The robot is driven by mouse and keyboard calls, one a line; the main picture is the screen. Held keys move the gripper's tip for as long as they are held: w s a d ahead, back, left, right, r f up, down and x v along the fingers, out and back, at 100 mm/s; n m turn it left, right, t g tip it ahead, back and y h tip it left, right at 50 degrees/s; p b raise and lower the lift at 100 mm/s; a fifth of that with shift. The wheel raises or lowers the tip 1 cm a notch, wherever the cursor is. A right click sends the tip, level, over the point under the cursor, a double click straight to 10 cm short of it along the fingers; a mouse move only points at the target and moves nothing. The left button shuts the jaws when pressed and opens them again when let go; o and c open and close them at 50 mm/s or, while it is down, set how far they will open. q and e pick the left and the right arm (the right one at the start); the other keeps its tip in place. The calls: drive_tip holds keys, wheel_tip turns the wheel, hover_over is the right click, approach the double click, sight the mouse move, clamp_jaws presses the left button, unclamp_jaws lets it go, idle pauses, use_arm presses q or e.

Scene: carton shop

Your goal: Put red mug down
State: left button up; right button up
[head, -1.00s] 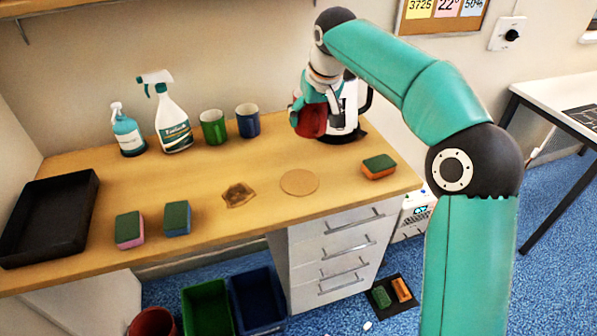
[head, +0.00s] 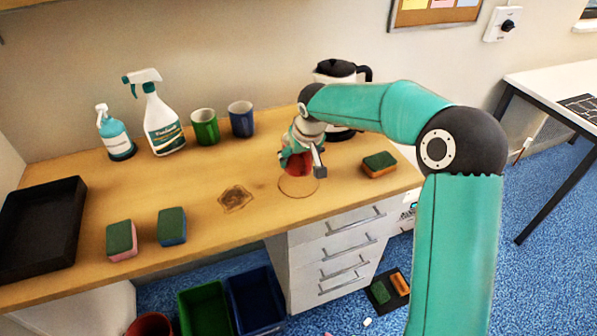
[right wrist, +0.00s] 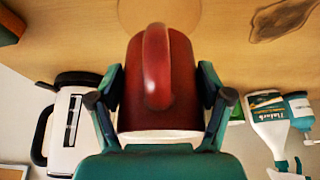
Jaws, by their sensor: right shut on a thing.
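The red mug (head: 297,166) is held in my right gripper (head: 300,160), over the back part of the round cork coaster (head: 299,189) on the wooden counter. In the right wrist view the fingers (right wrist: 160,88) close on both sides of the red mug (right wrist: 157,95), its handle toward the camera. The coaster (right wrist: 160,12) shows beyond the mug's base in that view. I cannot tell whether the mug touches the surface. My left gripper is not in view.
A green mug (head: 205,128), a blue mug (head: 241,120) and two spray bottles stand at the back. A white kettle (head: 337,72) is behind my arm. A sponge (head: 379,165) lies right of the coaster, a brown stain (head: 236,198) left of it. A black tray (head: 38,235) is far left.

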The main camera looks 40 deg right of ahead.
sight(306, 156)
wheel_tip(306, 156, down, 5)
drive_tip(key=shift+f, duration=0.1)
idle(0.3)
drive_tip(key=shift+f, duration=0.1)
drive_tip(key=o, duration=1.7)
drive_tip(key=shift+c, duration=0.2)
drive_tip(key=shift+r, duration=0.2)
drive_tip(key=b+v, duration=0.1)
drive_tip(key=v, duration=1.1)
drive_tip(key=shift+s+f, duration=0.1)
drive_tip(key=shift+f, duration=0.1)
